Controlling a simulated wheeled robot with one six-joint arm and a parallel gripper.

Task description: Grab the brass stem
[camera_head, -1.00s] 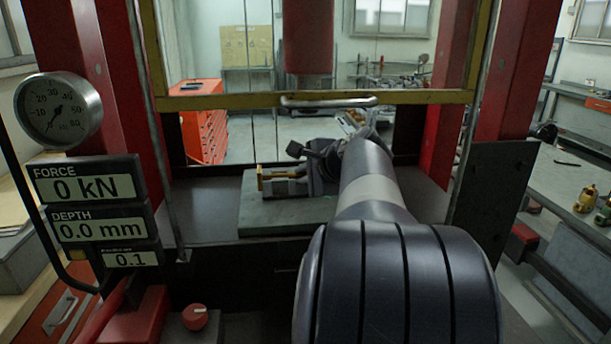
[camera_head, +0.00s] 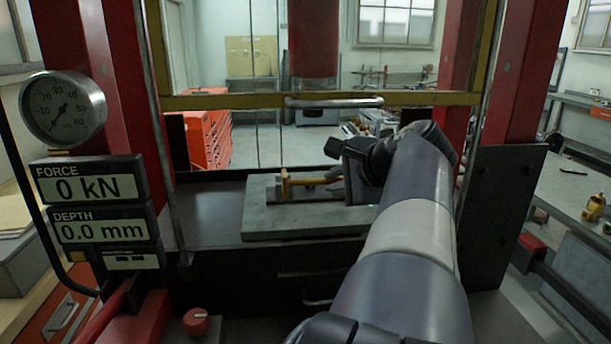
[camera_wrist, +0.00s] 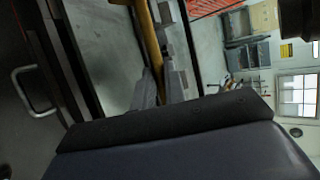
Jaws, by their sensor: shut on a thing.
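The brass stem (camera_head: 308,181) lies roughly level over the grey plate (camera_head: 262,222) in the press, its wider end to the left. In the wrist view the stem (camera_wrist: 148,35) runs down from the top edge to the grey fingers of my gripper (camera_wrist: 160,88). My gripper is shut on the stem near its right end in the head view. The gripped part is mostly hidden by the fingers. I cannot tell whether the stem still touches its support.
The red press ram (camera_head: 314,40) hangs above, behind the yellow-framed guard (camera_head: 230,102) with its handle. A dark side plate (camera_head: 507,200) stands to the right. The gauge (camera_head: 62,108) and displays stand at left. The left of the press bed is bare.

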